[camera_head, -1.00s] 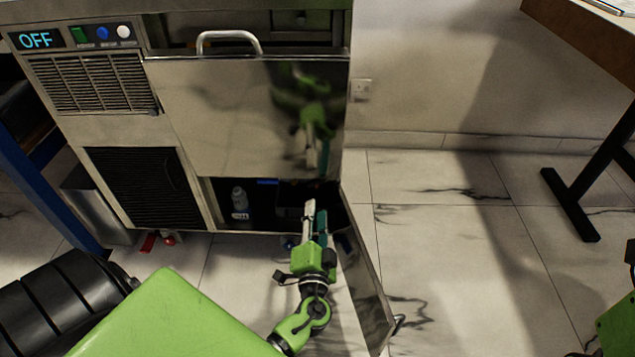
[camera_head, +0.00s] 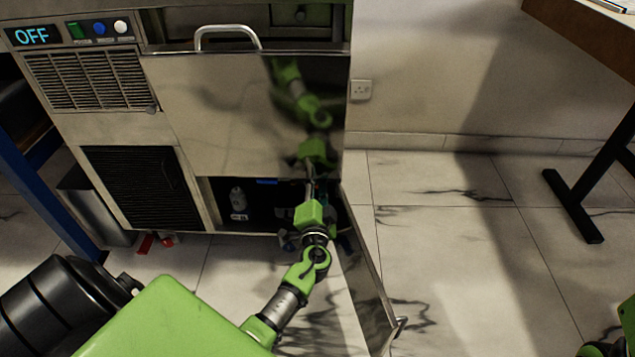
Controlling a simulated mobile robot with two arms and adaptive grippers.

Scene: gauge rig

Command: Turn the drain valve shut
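My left gripper (camera_head: 311,188) reaches into the dark open lower compartment of the steel machine (camera_head: 240,120). Its fingers are foreshortened and in shadow, so I cannot see whether they hold anything. A red lever-like part (camera_head: 147,243) and a small red knob (camera_head: 168,240) sit under the machine's lower left, well left of the gripper. I cannot tell whether either is the drain valve; no valve shows clearly inside the compartment. Only a bit of my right arm shows at the lower right edge; its gripper cannot be made out.
The lower door (camera_head: 365,285) hangs open, right of my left arm. A small bottle (camera_head: 238,200) stands inside the compartment. The display (camera_head: 32,36) reads OFF. A grey bin (camera_head: 95,210) stands left of the machine. A table leg (camera_head: 580,195) is at right; marble floor between is clear.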

